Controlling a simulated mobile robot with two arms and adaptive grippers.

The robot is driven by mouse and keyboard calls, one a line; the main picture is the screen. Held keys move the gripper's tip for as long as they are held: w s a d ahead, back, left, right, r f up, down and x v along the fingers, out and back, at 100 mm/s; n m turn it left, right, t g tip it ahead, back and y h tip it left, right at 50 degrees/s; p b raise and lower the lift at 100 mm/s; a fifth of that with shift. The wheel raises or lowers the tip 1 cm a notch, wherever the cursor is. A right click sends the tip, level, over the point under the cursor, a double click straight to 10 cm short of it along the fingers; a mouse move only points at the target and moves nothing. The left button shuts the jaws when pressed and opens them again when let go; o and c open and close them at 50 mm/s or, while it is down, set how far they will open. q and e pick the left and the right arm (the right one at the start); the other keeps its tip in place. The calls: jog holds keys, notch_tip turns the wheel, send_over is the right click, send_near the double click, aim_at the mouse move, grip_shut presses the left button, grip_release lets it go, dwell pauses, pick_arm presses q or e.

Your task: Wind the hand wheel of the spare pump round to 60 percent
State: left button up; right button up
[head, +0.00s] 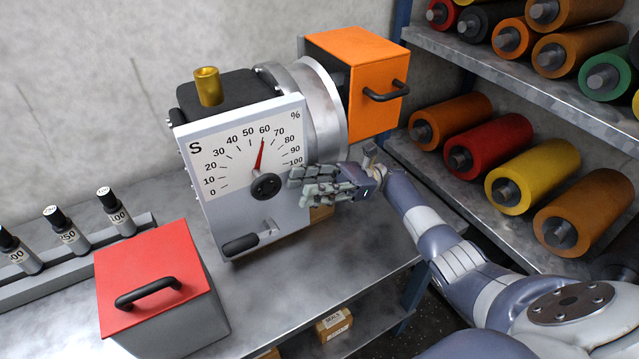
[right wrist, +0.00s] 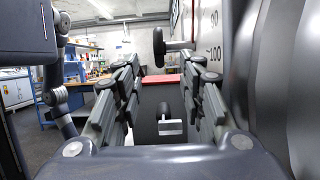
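The pump (head: 240,160) stands on the metal bench, with a white dial marked S and 0 to 100 percent. Its red needle (head: 260,155) points at about 60. A round black knob (head: 266,186) sits at the needle's base and shows in the right wrist view (right wrist: 159,47). Below it is a small metal crank (head: 270,229) with a black grip (head: 240,245). I cannot tell which of these is the hand wheel. My right gripper (head: 308,182) is beside the dial's right edge; in the right wrist view (right wrist: 167,85) its fingers are apart and empty. My left gripper is out of view.
A red-lidded box (head: 150,262) stands at the front left of the bench. Labelled bottles (head: 66,230) stand in a rack behind it. An orange box with a handle (head: 355,80) is on the pump's right side. Shelves of coloured rollers (head: 490,143) fill the right.

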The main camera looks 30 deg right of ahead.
jog(key=shift+v, duration=1.55)
